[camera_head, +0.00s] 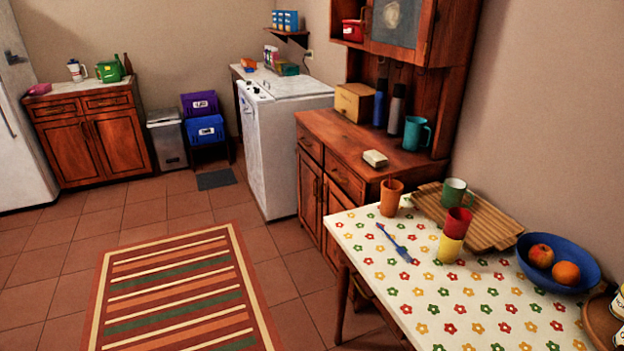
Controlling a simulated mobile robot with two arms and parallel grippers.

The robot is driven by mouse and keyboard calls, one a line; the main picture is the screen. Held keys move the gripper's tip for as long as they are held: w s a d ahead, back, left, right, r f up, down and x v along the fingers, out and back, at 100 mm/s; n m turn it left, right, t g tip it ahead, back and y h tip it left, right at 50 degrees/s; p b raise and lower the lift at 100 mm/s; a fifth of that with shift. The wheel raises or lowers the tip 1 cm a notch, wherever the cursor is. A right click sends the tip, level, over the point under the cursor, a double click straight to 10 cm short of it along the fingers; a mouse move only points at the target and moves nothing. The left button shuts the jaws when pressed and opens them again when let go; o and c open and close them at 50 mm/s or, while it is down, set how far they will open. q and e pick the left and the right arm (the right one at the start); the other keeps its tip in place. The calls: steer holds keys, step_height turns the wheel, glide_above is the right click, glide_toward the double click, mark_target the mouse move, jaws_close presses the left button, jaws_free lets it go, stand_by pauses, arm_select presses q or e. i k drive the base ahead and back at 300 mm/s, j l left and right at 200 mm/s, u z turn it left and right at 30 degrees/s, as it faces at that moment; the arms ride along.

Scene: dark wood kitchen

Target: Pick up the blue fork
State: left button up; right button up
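The blue fork (395,243) lies flat on the flower-patterned table (437,309), near the table's left edge.
A brown cup (391,197), a ribbed tan board (483,222) with a green mug (454,192), and a blue bowl (558,262) of fruit stand on the table. A wooden cabinet (343,181) stands behind it. The floor around the striped rug (185,294) is clear.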

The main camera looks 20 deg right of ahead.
mark_target(400, 251)
steer(key=i+j, duration=0.35)
steer(key=i, duration=0.2)
steer(key=i+j, duration=0.35)
steer(key=i, duration=0.2)
